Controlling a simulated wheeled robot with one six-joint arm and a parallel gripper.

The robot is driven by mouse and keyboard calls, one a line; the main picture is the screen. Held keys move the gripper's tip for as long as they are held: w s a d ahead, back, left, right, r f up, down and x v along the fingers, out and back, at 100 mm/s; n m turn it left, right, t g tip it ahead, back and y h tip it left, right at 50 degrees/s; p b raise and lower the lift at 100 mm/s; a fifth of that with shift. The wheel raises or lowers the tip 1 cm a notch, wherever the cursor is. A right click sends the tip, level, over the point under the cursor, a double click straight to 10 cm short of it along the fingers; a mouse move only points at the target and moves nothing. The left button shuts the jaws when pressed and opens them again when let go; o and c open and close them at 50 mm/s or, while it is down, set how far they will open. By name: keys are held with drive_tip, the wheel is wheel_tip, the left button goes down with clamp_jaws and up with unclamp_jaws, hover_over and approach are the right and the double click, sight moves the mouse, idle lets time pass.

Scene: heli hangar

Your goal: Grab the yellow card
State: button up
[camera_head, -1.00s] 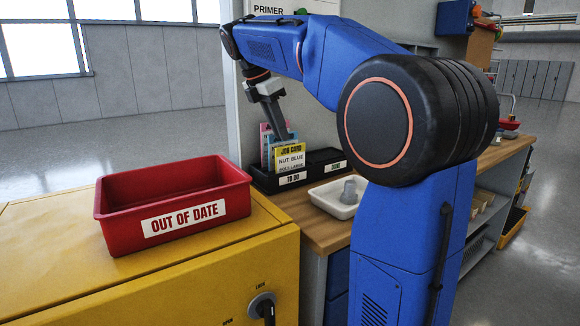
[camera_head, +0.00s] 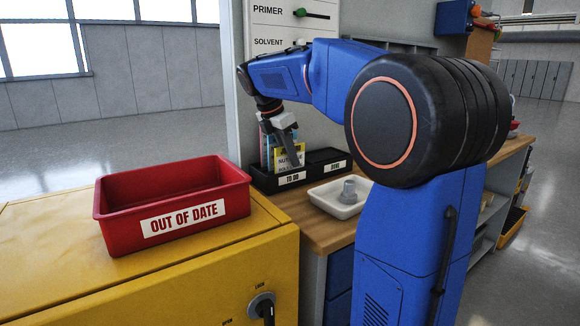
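The yellow card (camera_head: 281,161), headed as a job card in the earlier frame, stands upright in the "TO DO" part of a black tray (camera_head: 266,184) on the wooden bench. My gripper (camera_head: 291,158) is in front of the card and covers part of its print. Its fingers point down. I cannot tell whether they touch the card or how far apart they are. A blue card (camera_head: 267,147) and a pink edge show behind the yellow card, partly hidden by my gripper.
A white dish (camera_head: 325,205) with a grey part (camera_head: 349,190) sits at the tray's front right. A red "OUT OF DATE" bin (camera_head: 120,228) stands on the yellow cabinet (camera_head: 200,265) at left. A white panel (camera_head: 268,55) rises behind the tray. The "DONE" compartment is at right.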

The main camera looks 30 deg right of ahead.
clamp_jaws()
drive_tip(key=shift+r, duration=0.1)
